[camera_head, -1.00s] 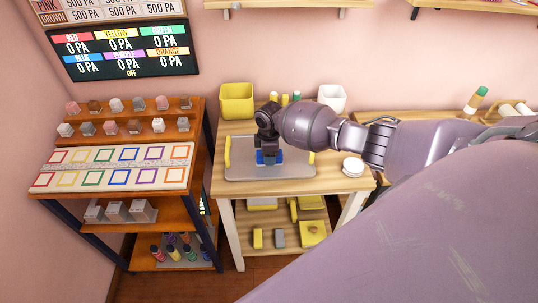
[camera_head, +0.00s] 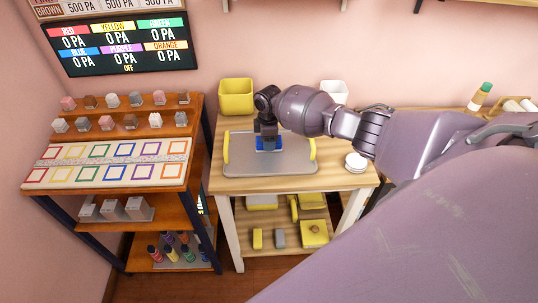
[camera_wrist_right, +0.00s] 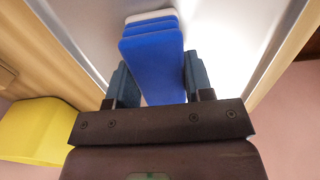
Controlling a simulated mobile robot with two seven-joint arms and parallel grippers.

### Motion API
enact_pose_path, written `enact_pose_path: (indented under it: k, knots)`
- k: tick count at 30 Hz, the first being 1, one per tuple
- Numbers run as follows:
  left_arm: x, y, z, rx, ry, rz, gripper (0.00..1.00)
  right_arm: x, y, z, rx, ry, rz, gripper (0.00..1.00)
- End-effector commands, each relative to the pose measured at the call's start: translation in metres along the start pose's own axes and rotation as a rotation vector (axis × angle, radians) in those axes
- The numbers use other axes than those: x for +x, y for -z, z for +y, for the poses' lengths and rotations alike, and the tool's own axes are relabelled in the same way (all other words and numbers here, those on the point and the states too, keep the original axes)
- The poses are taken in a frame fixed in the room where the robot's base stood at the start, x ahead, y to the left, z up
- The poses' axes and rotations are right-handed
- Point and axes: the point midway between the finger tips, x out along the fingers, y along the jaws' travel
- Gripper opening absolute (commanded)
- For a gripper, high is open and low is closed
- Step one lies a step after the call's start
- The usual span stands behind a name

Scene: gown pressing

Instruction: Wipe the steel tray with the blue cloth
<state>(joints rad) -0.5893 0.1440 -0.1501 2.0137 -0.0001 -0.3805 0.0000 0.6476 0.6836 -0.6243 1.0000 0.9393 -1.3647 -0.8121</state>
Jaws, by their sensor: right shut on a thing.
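The steel tray (camera_head: 270,165) with two yellow handles lies on the wooden table. The blue cloth (camera_head: 268,144), a folded block shape, is at the back middle of the tray. My right gripper (camera_head: 268,136) points down over the tray and is shut on the cloth. In the right wrist view the blue cloth (camera_wrist_right: 153,68) sits between the two fingers of the right gripper (camera_wrist_right: 155,82), with the grey tray (camera_wrist_right: 215,40) behind it. Whether the cloth touches the tray is hard to tell. My left gripper is out of view.
A yellow bin (camera_head: 236,97) and a white bin (camera_head: 334,92) stand at the table's back. White round lids (camera_head: 356,163) lie right of the tray. A wooden rack (camera_head: 110,220) with small cubes and a colour board stands left.

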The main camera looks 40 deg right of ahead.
Motion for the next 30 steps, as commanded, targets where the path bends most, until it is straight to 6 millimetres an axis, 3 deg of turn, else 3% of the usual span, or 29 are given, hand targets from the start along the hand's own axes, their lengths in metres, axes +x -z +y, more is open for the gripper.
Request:
enact_pose_path:
  k: [18,30]
  knots:
    - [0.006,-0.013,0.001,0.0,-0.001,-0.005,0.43,0.004,-0.001,0.012,0.001,0.001,-0.001,0.21]
    - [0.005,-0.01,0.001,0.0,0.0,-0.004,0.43,0.003,-0.001,0.011,0.0,0.003,-0.002,0.21]
